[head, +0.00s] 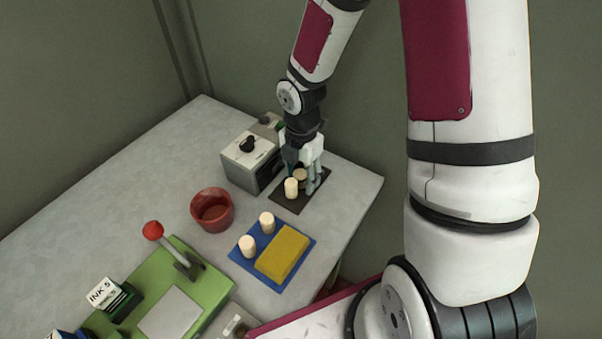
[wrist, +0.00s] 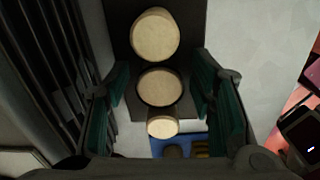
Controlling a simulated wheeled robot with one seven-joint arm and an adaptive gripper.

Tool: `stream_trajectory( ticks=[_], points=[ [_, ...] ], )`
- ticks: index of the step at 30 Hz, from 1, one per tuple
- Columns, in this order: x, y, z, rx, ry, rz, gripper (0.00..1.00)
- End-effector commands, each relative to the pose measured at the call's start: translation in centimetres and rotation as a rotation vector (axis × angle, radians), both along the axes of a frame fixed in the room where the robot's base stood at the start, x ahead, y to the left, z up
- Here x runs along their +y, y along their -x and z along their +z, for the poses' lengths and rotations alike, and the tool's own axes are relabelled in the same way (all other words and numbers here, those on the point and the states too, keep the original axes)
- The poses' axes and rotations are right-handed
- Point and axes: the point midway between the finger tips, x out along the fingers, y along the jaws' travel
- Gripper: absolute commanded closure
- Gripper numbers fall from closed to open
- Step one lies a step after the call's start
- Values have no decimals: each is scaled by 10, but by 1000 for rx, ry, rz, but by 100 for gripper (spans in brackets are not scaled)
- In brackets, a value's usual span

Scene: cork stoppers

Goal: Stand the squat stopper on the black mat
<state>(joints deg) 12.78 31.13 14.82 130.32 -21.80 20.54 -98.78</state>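The black mat (head: 288,203) lies beside the grey box. One pale, upright cork stopper (head: 291,188) stands on its near part. A second, browner stopper (head: 300,175) shows behind it, partly hidden by my fingers and shorter-looking. My gripper (head: 303,176) is low over the mat, pointing down, its fingers apart. In the wrist view, one round stopper top (wrist: 160,87) lies between the green finger pads, with a gap on both sides. Another (wrist: 155,35) is beyond it over the mat (wrist: 118,25). I cannot surely match these tops to the head view.
A blue mat (head: 281,286) holds two pale stoppers (head: 267,222) (head: 247,246) and a yellow block (head: 283,252). A red cup (head: 212,211) stands left of it. The grey box (head: 249,157) with a black knob is close left of my gripper. Table right of the black mat is clear.

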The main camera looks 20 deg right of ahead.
Motion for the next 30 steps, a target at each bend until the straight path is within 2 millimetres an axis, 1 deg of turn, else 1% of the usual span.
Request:
stream_trajectory(
  ticks=[5, 8, 11, 18, 21, 25, 30],
  points=[
    [0, 0, 2, -1, 0, 0, 50],
    [0, -1, 9, -3, -1, 0, 50],
    [-1, -1, 23, -5, -1, -2, 50],
    [-1, -1, 74, -7, 1, -2, 50],
    [-1, 0, 92, -5, 1, -2, 50],
    [-1, 0, 111, -4, 0, -1, 50],
    [0, 1, 123, -3, 2, -7, 50]
  ],
)
